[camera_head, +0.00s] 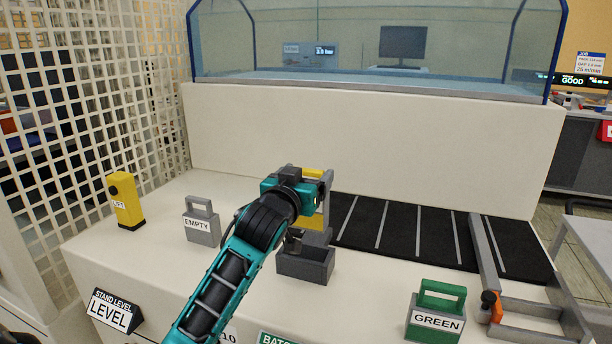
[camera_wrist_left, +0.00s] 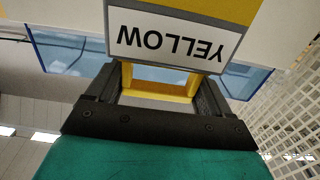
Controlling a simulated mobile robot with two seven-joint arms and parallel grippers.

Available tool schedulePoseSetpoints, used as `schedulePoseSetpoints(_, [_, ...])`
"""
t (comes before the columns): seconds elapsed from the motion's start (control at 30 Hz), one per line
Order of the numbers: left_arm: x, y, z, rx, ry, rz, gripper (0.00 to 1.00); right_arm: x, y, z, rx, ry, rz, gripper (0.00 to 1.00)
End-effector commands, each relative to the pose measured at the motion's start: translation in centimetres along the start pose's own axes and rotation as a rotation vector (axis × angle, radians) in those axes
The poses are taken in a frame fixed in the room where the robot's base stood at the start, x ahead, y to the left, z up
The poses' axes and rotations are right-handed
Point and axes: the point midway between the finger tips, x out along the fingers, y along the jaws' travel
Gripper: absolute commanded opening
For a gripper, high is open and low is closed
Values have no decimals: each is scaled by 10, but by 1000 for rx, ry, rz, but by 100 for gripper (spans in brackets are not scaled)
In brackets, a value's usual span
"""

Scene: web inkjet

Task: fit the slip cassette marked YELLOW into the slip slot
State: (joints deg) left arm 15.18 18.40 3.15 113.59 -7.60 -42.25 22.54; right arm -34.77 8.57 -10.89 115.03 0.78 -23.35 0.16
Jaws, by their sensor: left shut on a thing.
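My left gripper (camera_head: 318,190) is shut on the handle of the yellow cassette (camera_head: 313,222). The left wrist view shows the yellow handle between the two dark fingers (camera_wrist_left: 160,95), and the cassette's white label (camera_wrist_left: 175,38) reads YELLOW upside down. In the head view the gripper and arm hide part of the cassette. A dark grey open-topped box, seemingly the slip slot (camera_head: 305,267), stands on the cream bench just below and in front of the cassette. I cannot tell whether the cassette's lower end touches it. My right gripper is not in view.
A grey cassette marked EMPTY (camera_head: 202,226) and a yellow block (camera_head: 124,200) stand to the left. A green cassette marked GREEN (camera_head: 436,314) stands at the front right. A dark striped belt (camera_head: 400,232) lies right of the box. A cream wall (camera_head: 370,150) rises behind.

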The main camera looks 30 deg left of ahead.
Motion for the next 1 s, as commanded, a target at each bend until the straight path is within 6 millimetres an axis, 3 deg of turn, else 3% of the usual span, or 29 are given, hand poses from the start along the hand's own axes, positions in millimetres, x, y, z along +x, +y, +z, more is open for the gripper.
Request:
schedulePoseSetpoints(0.07, [0,0,-4,-2,1,-1,17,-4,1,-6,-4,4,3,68])
schedulePoseSetpoints(0.5, [0,0,39,0,1,-1,17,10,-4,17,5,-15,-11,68])
schedulePoseSetpoints(0.7, [0,0,54,1,2,-1,17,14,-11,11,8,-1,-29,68])
schedulePoseSetpoints(1.0, [0,0,57,1,3,0,17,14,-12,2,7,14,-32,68])
